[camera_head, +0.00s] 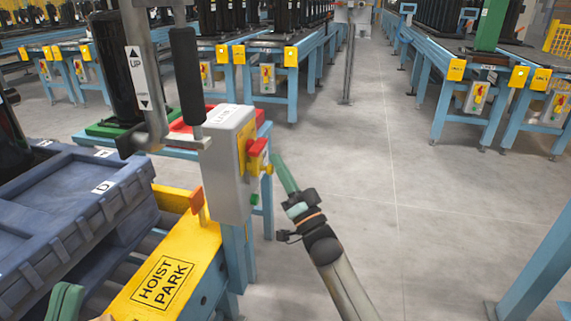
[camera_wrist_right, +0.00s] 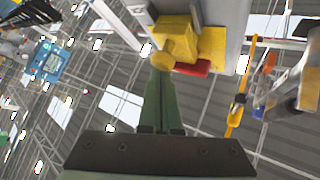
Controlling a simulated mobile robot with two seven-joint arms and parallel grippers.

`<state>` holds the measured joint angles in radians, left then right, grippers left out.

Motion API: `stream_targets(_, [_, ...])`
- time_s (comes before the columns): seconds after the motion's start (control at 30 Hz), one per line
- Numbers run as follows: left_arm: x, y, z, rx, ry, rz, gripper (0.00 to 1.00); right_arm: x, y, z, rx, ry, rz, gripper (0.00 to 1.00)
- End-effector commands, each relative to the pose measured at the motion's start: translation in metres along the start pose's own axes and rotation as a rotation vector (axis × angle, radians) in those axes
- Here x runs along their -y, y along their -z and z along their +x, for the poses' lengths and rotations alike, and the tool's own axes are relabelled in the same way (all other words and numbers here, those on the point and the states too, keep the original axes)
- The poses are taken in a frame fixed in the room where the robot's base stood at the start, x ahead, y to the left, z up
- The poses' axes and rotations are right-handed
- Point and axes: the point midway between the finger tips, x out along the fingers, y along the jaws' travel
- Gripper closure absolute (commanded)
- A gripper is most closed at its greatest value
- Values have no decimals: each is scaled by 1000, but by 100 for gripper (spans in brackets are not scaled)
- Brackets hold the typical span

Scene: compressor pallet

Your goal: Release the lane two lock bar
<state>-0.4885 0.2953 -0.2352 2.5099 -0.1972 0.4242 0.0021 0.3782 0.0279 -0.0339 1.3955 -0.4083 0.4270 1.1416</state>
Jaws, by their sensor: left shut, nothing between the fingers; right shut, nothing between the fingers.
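A grey control box (camera_head: 228,165) stands on a blue post near the middle of the head view. Its right face carries a yellow block with a red-ended lever (camera_head: 257,147) and a green button (camera_head: 254,200). My right gripper (camera_head: 276,158) is shut and empty, its green fingertips close beside the lever. In the right wrist view the shut fingers (camera_wrist_right: 160,62) point at the yellow block (camera_wrist_right: 176,40) and red lever end (camera_wrist_right: 195,69); contact is unclear. My left gripper (camera_head: 66,300) is shut at the lower left, partly cut off. I cannot tell which part is the lock bar.
A yellow plate (camera_head: 165,275) marked HOIST PARK lies left of the post. A blue-grey crate (camera_head: 70,210) sits on rollers at left. A hoist handle (camera_head: 187,75) hangs above the box. Blue conveyor lines (camera_head: 300,62) stand behind. The grey floor (camera_head: 400,200) at right is clear.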

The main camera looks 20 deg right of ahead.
Motion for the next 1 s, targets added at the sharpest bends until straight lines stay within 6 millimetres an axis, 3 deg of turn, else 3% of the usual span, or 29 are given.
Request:
stream_targets(0.43, [-2,-2,-2,4,-3,-5,100,0,-5,-4,0,0,0,100])
stream_targets(0.7, [-8,-18,-17,16,-2,-24,100,-18,-30,-24,3,-2,0,100])
stream_targets(1.0, [-9,-17,-16,20,-11,-32,100,-18,-31,-24,6,-4,0,100])
